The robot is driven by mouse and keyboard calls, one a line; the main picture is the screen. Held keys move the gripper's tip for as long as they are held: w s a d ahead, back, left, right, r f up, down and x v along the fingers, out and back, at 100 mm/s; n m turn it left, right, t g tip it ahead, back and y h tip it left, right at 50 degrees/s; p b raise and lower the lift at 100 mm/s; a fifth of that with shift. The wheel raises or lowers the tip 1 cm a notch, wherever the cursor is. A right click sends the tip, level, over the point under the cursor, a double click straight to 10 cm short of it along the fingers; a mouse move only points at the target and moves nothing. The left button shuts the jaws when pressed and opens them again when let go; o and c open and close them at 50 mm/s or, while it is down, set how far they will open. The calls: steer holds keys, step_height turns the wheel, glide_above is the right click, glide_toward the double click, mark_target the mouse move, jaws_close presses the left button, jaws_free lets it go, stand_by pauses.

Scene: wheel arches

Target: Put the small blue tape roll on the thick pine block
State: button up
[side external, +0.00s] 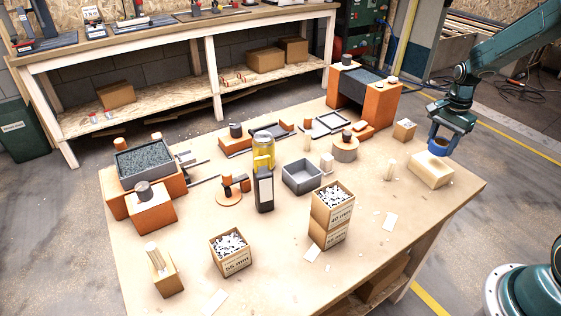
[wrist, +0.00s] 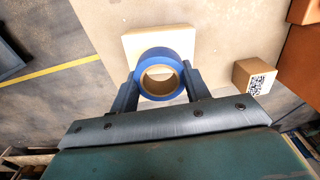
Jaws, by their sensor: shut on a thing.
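The small blue tape roll (wrist: 159,74) is between the fingers of my gripper (wrist: 158,84) in the wrist view, with its brown core showing. My gripper is shut on it. In the side view my gripper (side external: 441,145) and the blue roll are at the right part of the table, over the far side of the thick pine block (side external: 432,172). The pale block also shows behind the roll in the wrist view (wrist: 160,40). I cannot tell whether the roll touches the block's top.
The table's right edge is close by. An orange arch structure (side external: 362,98) is farther back.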

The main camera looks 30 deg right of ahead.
mark_target(433, 163)
steer(key=shift+f, duration=0.1)
steer(key=shift+f, duration=2)
steer(key=shift+f, duration=0.1)
steer(key=o, duration=0.9)
steer(key=shift+o, duration=0.2)
step_height(433, 163, up, 12)
